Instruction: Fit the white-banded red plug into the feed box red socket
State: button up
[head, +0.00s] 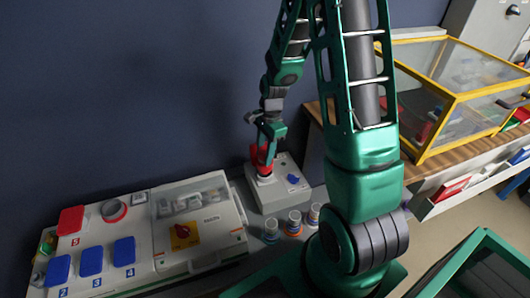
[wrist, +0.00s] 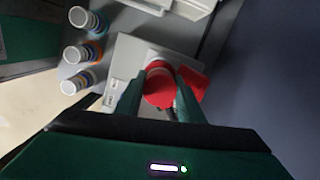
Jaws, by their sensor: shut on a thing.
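My gripper (head: 268,143) is shut on a red plug (head: 261,166), above the left part of a small grey box (head: 268,200). In the wrist view the red plug (wrist: 158,84) sits between my two fingers (wrist: 160,100). A red flap (wrist: 193,86) lies right beside it. The plug stands roughly upright at the box's red socket position. The socket mouth is hidden under the plug, so I cannot tell how far in it is. No white band shows clearly. A blue lid (head: 293,179) is on the same box.
Several-socket panel (head: 140,250) at left has a red lid (head: 71,220), blue lids (head: 92,260) and a red ring socket (head: 114,210). Three banded cylinders (head: 293,222) stand in front of the grey box. A yellow-framed clear case (head: 450,85) sits on the wooden bench at right.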

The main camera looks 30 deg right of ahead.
jog(key=shift+f, duration=0.2)
dwell(0.5)
jog(key=shift+f, duration=0.7)
jog(key=shift+f, duration=0.15)
jog(key=shift+f, duration=0.45)
jog(key=o, duration=1.2)
jog(key=shift+f, duration=0.1)
jog(key=shift+c, duration=0.2)
